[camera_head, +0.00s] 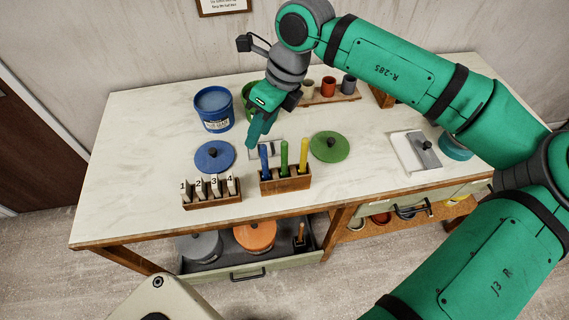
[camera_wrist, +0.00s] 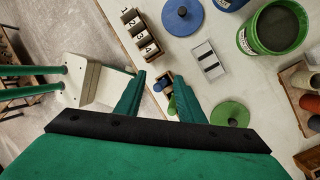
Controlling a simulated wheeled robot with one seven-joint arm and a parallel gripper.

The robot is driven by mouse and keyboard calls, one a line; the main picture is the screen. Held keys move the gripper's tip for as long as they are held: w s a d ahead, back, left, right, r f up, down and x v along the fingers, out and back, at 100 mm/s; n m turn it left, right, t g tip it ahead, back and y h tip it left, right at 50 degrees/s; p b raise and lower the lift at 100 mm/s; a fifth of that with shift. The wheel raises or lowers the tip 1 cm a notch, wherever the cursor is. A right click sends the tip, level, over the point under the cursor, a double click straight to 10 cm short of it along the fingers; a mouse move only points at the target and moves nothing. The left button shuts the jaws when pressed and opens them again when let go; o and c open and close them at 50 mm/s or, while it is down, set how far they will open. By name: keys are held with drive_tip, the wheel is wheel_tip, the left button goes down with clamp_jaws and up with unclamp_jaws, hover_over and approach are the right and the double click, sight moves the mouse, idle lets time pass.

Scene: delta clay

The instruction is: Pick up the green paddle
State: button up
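The green paddle (camera_head: 284,157) stands upright in a wooden holder (camera_head: 286,185) on the table. A blue paddle (camera_head: 264,160) is on its left and a yellow paddle (camera_head: 303,157) on its right. My gripper (camera_head: 252,142) is above the table, behind and left of the holder, pointing down. In the wrist view my gripper (camera_wrist: 160,78) is open, its two fingers apart with nothing held. The green paddle (camera_wrist: 172,106) shows small between the fingers, partly hidden, with the blue paddle (camera_wrist: 159,86) beside it.
A numbered rack (camera_head: 212,193) stands left of the holder. A blue lid (camera_head: 214,157) and a green lid (camera_head: 330,146) lie behind. A blue bucket (camera_head: 213,110) and a green bucket (camera_wrist: 274,28) stand farther back. An open drawer (camera_head: 250,258) is below the table.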

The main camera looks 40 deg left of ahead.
sight(284, 162)
drive_tip(key=w+d+t+h, duration=0.1)
drive_tip(key=w+d, duration=0.2)
drive_tip(key=w, duration=0.1)
drive_tip(key=f, duration=0.2)
drive_tip(key=s+f+t+h, duration=0.1)
drive_tip(key=f, duration=0.1)
drive_tip(key=d+f+h, duration=0.1)
drive_tip(key=f, duration=0.1)
drive_tip(key=shift+s+f+n+t, duration=0.1)
drive_tip(key=shift+s+n+t, duration=0.2)
drive_tip(key=shift+n, duration=0.1)
drive_tip(key=shift+w+d+f, duration=0.1)
drive_tip(key=shift+w+f, duration=0.05)
drive_tip(key=shift+f, duration=1.3)
drive_tip(key=shift+w+d+f, duration=0.1)
drive_tip(key=shift+w+f, duration=0.05)
drive_tip(key=shift+f, duration=1.3)
clamp_jaws()
